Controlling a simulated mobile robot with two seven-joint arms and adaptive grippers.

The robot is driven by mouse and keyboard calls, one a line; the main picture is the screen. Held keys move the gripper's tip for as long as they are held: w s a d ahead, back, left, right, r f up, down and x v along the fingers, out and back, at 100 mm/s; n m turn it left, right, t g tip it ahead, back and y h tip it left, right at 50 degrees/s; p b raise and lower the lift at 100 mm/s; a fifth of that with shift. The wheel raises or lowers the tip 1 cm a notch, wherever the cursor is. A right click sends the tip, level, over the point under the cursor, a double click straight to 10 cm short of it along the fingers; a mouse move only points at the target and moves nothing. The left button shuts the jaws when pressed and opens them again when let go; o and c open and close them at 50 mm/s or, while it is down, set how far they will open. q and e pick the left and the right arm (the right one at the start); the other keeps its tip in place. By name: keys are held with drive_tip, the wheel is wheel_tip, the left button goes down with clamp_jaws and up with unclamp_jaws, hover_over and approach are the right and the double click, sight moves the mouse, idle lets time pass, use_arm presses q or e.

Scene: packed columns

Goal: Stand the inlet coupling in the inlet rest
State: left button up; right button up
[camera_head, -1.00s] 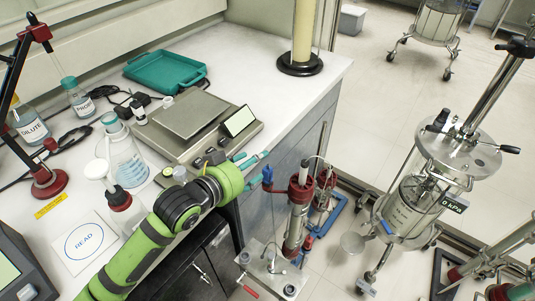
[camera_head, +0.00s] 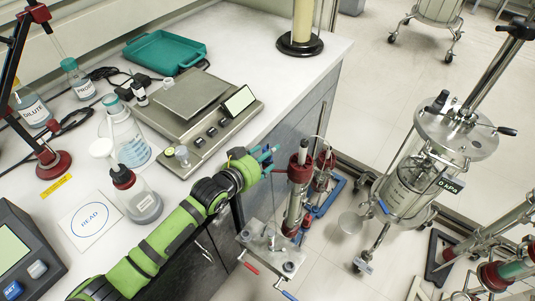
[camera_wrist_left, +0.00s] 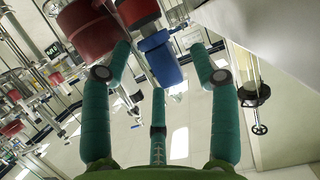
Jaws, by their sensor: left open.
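My left gripper (camera_head: 265,158) has teal fingers, reaches past the bench's right edge and is open. A blue fitting, which looks like the inlet coupling, sits at the red head of a slim upright column (camera_head: 296,200). In the left wrist view the blue fitting (camera_wrist_left: 162,58) is ahead, between the two outer fingers of my gripper (camera_wrist_left: 163,75), below a red collar (camera_wrist_left: 137,10). I cannot tell whether any finger touches it. In the head view the fingers partly hide it. I cannot make out which part is the inlet rest. My right gripper is not in view.
The bench holds a balance (camera_head: 195,110), a teal tray (camera_head: 165,52), a flask (camera_head: 128,140), a red-capped bottle (camera_head: 138,195) and a READ card (camera_head: 90,222). A steel plate (camera_head: 270,250) stands low beside the column. A wheeled vessel (camera_head: 410,190) stands right on open floor.

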use_arm(q)
drive_tip(key=shift+x, duration=1.1)
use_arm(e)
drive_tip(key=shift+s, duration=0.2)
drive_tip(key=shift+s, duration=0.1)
use_arm(q)
drive_tip(key=c, duration=1.2)
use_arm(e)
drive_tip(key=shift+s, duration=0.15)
use_arm(q)
drive_tip(key=shift+r, duration=0.2)
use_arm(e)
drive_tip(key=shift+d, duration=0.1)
